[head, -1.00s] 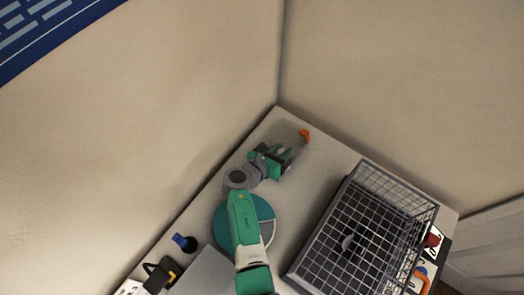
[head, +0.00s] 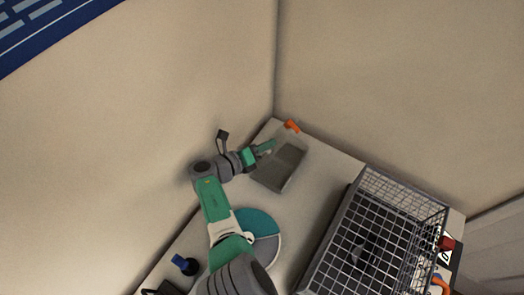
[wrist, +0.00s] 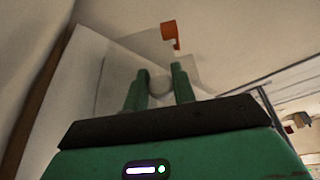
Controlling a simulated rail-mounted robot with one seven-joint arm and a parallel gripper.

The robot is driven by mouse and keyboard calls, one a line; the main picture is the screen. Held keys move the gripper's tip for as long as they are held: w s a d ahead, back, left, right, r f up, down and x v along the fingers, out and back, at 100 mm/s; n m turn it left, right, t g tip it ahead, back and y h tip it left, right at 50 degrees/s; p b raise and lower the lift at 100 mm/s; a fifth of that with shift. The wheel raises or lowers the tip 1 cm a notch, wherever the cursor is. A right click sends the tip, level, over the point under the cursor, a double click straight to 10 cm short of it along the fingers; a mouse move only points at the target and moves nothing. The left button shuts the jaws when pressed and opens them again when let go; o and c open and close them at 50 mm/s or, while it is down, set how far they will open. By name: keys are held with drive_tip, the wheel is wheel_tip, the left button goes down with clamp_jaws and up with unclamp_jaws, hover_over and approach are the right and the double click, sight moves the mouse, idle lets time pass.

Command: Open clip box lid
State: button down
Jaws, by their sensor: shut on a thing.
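The clip box (head: 280,170) is a grey, see-through-looking box near the far corner of the table. My gripper (head: 268,146) is at its upper left edge in the head view. In the wrist view my gripper (wrist: 159,82) has its two green fingers closed on a pale round knob (wrist: 161,84). A clear panel, which looks like the lid (wrist: 118,75), shows around the fingers. How far the lid stands from the box is hard to tell. The box's inside is blurred.
A small orange thing (head: 291,126) lies at the table's far corner, just beyond the box; it also shows in the wrist view (wrist: 169,34). A wire basket (head: 385,235) stands at the right. A teal and grey disc (head: 262,228) lies under my arm. Walls rise close behind.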

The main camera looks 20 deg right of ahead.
drive_tip(key=shift+w+a, duration=0.3)
drive_tip(key=shift+w, duration=0.05)
drive_tip(key=shift+a, duration=0.1)
drive_tip(key=c, duration=1.1)
unclamp_jaws()
drive_tip(key=shift+w, duration=0.1)
drive_tip(key=shift+c, duration=0.2)
drive_tip(key=shift+r, duration=0.1)
drive_tip(key=shift+r, duration=0.2)
drive_tip(key=r+p, duration=0.2)
drive_tip(key=s+r+p, duration=0.1)
drive_tip(key=r+p, duration=0.1)
drive_tip(key=p, duration=0.1)
drive_tip(key=shift+r+p, duration=0.2)
drive_tip(key=shift+p, duration=0.1)
drive_tip(key=s+a+p, duration=0.3)
drive_tip(key=s+p, duration=0.6)
drive_tip(key=s, duration=0.5)
drive_tip(key=shift+s, duration=0.4)
